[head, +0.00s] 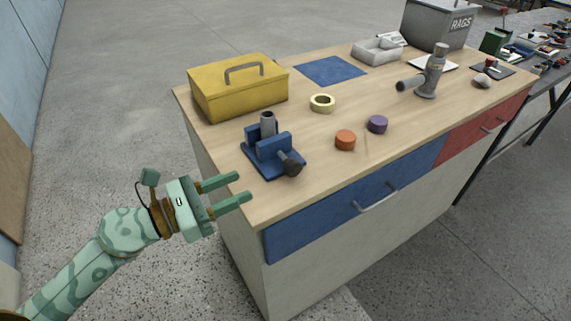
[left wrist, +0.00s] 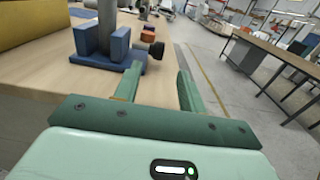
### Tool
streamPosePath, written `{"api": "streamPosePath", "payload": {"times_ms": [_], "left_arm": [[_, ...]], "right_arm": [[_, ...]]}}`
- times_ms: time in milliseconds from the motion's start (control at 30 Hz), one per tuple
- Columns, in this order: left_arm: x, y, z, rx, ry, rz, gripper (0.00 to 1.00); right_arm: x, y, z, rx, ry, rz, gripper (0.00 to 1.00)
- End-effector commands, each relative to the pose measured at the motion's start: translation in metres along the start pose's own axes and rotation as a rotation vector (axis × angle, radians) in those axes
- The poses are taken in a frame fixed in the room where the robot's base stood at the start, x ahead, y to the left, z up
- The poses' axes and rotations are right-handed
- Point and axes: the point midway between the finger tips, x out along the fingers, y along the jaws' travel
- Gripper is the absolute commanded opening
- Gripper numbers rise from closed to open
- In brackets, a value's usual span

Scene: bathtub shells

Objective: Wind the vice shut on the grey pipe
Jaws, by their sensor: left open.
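The blue vice (head: 272,152) stands near the left front corner of the wooden workbench. The grey pipe (head: 268,123) stands upright between its jaws; I cannot tell whether both jaws touch it. The vice's dark handle knob (head: 291,164) points toward the front edge. My left gripper (head: 245,186) is open and empty, just off the bench's left front edge, short of the vice. In the left wrist view the vice (left wrist: 100,45), the pipe (left wrist: 106,20) and the knob (left wrist: 156,50) show beyond the fingers (left wrist: 158,82). My right gripper is not in view.
A yellow toolbox (head: 238,88) stands behind the vice. An orange puck (head: 345,140), a purple puck (head: 377,124) and a tape roll (head: 322,103) lie to its right. A grey tool (head: 430,78) stands farther right. The bench top (head: 290,205) is clear in front of the vice.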

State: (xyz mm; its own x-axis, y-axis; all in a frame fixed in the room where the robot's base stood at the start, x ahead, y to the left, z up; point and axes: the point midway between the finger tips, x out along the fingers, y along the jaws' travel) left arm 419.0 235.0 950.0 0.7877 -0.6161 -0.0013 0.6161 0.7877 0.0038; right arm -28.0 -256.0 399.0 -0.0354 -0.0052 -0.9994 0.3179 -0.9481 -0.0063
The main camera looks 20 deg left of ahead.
Motion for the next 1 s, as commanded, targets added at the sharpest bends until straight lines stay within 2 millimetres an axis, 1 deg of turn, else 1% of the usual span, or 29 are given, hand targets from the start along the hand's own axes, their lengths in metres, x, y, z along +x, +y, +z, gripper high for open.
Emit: {"api": "streamPosePath", "payload": {"times_ms": [33,200,300,433,500,600,900,967,1000], "left_arm": [[0.013,0.0,0.007,0.007,-0.008,-0.002,0.41],[0.058,0.001,0.006,0.001,-0.009,0.002,0.41],[0.081,0.001,0.004,-0.003,-0.008,0.002,0.41],[0.102,0.001,0.002,-0.004,-0.004,0.002,0.41],[0.11,0.001,0.002,-0.003,-0.004,0.002,0.41],[0.116,0.0,0.001,-0.004,-0.002,0.001,0.41],[0.118,0.0,0.001,-0.004,-0.001,0.001,0.41],[0.118,0.0,0.001,-0.004,-0.001,0.001,0.24],[0.118,0.0,0.001,-0.004,-0.001,0.001,0.13]], "right_arm": [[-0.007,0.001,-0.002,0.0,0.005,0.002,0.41],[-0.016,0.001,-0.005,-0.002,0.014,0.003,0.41],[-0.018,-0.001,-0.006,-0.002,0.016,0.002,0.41],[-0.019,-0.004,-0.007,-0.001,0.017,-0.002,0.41],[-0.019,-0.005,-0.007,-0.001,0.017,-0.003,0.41],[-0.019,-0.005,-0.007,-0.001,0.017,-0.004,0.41],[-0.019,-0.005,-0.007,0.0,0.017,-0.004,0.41],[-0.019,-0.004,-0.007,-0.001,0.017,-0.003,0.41],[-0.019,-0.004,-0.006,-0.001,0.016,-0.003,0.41]]}}
